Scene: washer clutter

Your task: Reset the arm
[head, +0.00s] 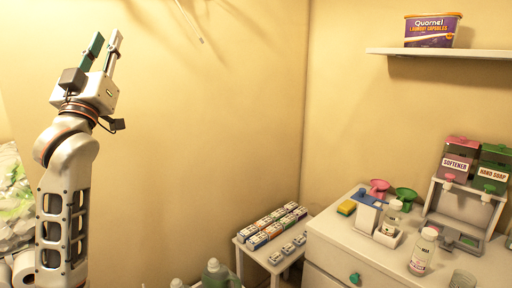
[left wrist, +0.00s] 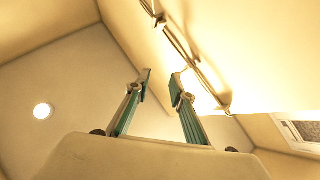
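My left arm rises at the left of the head view, with its gripper (head: 106,38) pointing up in front of the bare wall. The two fingers are apart with nothing between them. The left wrist view also shows the gripper (left wrist: 160,82), with a gap between its green-backed fingers. The ceiling and upper wall lie beyond the fingertips. My right gripper is in neither view.
A white cabinet (head: 326,238) at the right bears bottles, dispensers and a sponge (head: 347,208). A small table (head: 247,252) holds several small boxes. A wall shelf (head: 440,52) bears a purple tub (head: 432,32). A thin rail (left wrist: 190,58) runs along the wall.

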